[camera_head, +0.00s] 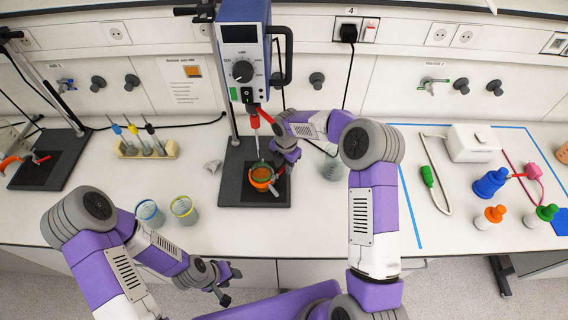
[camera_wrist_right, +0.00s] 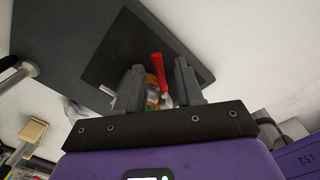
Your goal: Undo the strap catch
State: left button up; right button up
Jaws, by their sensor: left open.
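A beaker of orange juice (camera_head: 262,175) with a green rim stands on the dark base plate of the stirrer stand (camera_head: 238,185), under the blue stirrer head. A red lever (camera_wrist_right: 159,72) stands up beside the beaker in the right wrist view; I take it for the strap catch. The strap itself cannot be made out clearly. My right gripper (camera_wrist_right: 160,85) is at the beaker's right side, its fingers apart, with the red lever and orange juice showing between them. Contact with the lever cannot be told. My left gripper (camera_head: 222,284) is open and empty in front of the bench edge.
The blue stirrer head (camera_head: 241,55) hangs above the beaker with a red-collared shaft. A pipette rack (camera_head: 145,151) is at left.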

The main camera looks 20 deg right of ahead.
grip_shut()
jog(key=m, duration=0.1)
jog(key=m+b, duration=0.1)
jog(key=shift+s+d+f+m+b, duration=0.1)
jog(key=shift+s+d+m+b, duration=0.05)
jog(key=shift+s+m+b, duration=0.15)
jog(key=shift+s+d+m+b, duration=0.15)
jog(key=shift+s+m+b, duration=0.2)
jog(key=shift+m, duration=0.65)
grip_release()
